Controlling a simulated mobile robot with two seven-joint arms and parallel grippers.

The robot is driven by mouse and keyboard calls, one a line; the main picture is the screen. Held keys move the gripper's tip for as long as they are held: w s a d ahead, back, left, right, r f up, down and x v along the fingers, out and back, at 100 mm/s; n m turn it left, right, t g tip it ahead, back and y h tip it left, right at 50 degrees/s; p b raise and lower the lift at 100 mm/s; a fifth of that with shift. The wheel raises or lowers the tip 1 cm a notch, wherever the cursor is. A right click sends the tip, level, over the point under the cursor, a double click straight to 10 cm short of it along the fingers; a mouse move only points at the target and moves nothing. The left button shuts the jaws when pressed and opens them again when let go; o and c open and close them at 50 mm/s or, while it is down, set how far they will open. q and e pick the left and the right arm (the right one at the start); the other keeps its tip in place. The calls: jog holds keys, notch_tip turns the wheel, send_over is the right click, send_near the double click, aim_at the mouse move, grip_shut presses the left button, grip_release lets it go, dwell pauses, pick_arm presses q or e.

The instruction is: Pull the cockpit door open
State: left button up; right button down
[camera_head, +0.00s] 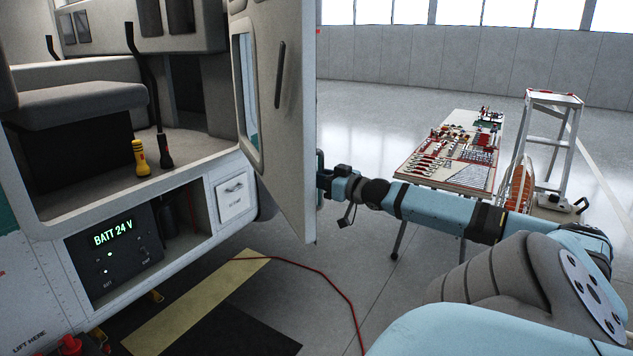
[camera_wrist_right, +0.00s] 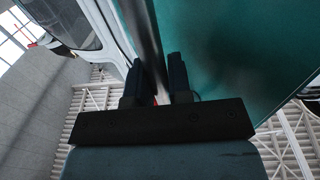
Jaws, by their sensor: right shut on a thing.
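The cockpit door (camera_head: 285,130) stands swung open from the helicopter, its pale inner side with a dark grab bar facing me in the head view. My right arm reaches its outer side from the right, and the gripper is partly hidden behind the door's free edge. In the right wrist view, my right gripper (camera_wrist_right: 157,72) has its two dark fingers closed around a dark bar, the door handle (camera_wrist_right: 149,35). The door's teal outer face (camera_wrist_right: 225,50) lies beside it. My left gripper is not in view.
The open cabin holds a grey seat (camera_head: 75,100) and a yellow-and-black flashlight (camera_head: 140,157). A red cable (camera_head: 320,272) crosses the floor below the door. A tool table (camera_head: 440,172) and a white stepladder (camera_head: 553,140) stand at the right.

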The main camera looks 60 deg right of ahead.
dwell(0.3)
jog(key=c, duration=1.1)
grip_release()
